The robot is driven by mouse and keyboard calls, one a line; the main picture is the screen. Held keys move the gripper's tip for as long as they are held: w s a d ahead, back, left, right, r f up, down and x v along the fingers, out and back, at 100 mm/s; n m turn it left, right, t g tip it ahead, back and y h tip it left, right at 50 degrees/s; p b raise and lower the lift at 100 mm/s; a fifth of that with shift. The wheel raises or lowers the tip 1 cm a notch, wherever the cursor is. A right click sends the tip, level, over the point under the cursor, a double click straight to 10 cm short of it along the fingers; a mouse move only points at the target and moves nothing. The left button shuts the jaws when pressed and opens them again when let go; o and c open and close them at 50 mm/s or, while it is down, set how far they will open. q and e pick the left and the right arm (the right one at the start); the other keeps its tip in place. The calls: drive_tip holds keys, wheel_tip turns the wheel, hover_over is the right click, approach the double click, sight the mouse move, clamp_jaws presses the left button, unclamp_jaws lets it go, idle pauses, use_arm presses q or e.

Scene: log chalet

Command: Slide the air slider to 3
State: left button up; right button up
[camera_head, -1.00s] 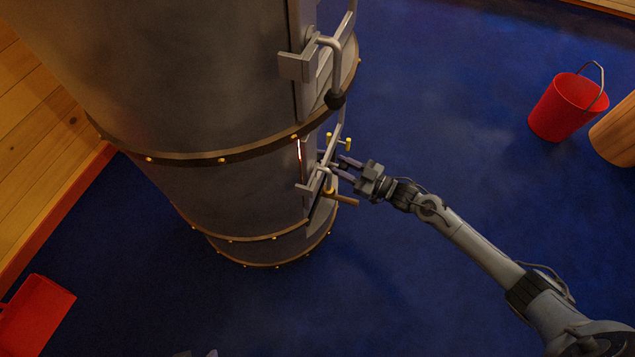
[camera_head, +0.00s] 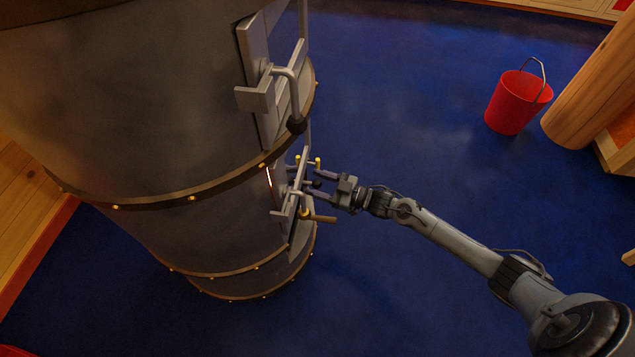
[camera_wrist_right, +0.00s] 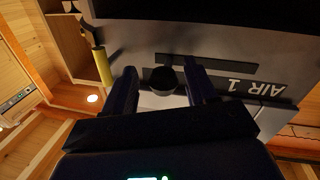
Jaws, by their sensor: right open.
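The air slider's round dark knob (camera_wrist_right: 162,80) shows in the right wrist view, in front of a dark slot in a grey metal plate. The plate's lettering "AIR 1" (camera_wrist_right: 252,88) appears upside down. My right gripper (camera_wrist_right: 162,72) is open, with one finger on each side of the knob; I cannot tell whether either touches it. In the head view my right gripper (camera_head: 317,183) reaches from the right to the lower door of the big metal stove (camera_head: 150,120). The slider's numbers other than 1 are not visible. My left gripper is out of view.
A red bucket (camera_head: 517,102) and a log post (camera_head: 592,85) stand at the right. Blue floor (camera_head: 420,140) between is clear.

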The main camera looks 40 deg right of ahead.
drive_tip(key=p+v, duration=0.3)
drive_tip(key=v, duration=0.7)
drive_tip(key=shift+s+d, duration=0.15)
drive_tip(key=shift+d, duration=0.05)
drive_tip(key=shift+a, duration=0.1)
